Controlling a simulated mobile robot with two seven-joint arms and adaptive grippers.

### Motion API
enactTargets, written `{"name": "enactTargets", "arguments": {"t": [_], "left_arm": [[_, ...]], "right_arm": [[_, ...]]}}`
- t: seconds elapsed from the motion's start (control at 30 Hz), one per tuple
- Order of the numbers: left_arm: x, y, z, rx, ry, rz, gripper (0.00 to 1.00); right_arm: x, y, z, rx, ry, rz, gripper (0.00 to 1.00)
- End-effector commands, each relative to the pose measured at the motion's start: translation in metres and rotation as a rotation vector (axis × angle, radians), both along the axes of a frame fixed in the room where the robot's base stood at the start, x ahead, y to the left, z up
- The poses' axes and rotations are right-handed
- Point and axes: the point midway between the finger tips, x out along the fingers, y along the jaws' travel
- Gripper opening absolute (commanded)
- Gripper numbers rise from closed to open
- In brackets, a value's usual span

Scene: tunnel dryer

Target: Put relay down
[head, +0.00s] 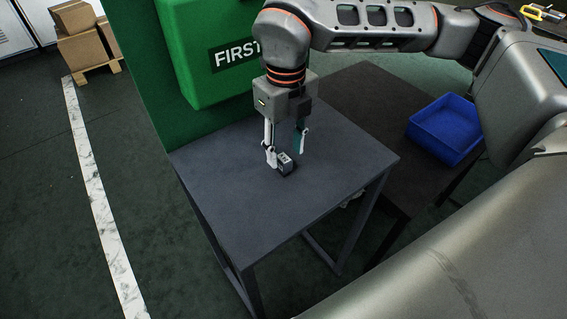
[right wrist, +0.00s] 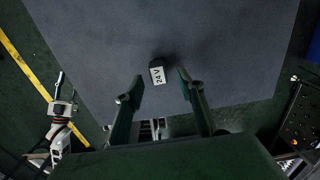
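The relay (head: 287,163) is a small grey and black block on the grey table (head: 320,188). In the right wrist view the relay (right wrist: 158,75) shows a white "24 V" label. My right gripper (head: 285,148) is above the table at the relay. In the right wrist view its two fingers (right wrist: 160,83) stand wide apart, with a gap on both sides of the relay, so it is open. My left gripper is not in the head view; what seems to be it (right wrist: 62,92) shows small at the left of the right wrist view, its fingers unclear.
A green panel with a green first-aid box (head: 205,55) stands behind the table. A dark lower table with a blue bin (head: 445,130) is at the right. The table's front is clear.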

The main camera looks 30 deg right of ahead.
Motion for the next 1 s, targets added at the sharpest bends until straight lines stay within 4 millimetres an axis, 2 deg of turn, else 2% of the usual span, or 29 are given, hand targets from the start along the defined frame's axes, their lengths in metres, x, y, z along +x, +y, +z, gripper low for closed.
{"name": "enactTargets", "arguments": {"t": [0.2,0.47,0.5,0.63,1.0], "left_arm": [[0.000,0.001,-0.002,0.002,0.000,0.000,0.35],[0.002,0.001,0.000,0.004,-0.004,0.000,0.35],[0.002,0.001,0.000,0.004,-0.005,0.001,0.35],[0.002,0.002,0.000,0.004,-0.005,0.001,0.35],[0.002,0.002,-0.001,0.004,-0.003,0.001,0.35]], "right_arm": [[0.001,0.003,-0.033,0.000,0.004,0.001,0.38],[0.002,0.003,-0.037,0.001,0.000,0.001,0.38],[0.002,0.003,-0.037,0.001,0.000,0.001,0.33],[0.002,0.003,-0.037,0.001,0.000,0.001,0.00],[0.002,0.003,-0.036,0.001,0.000,0.002,0.00]]}}
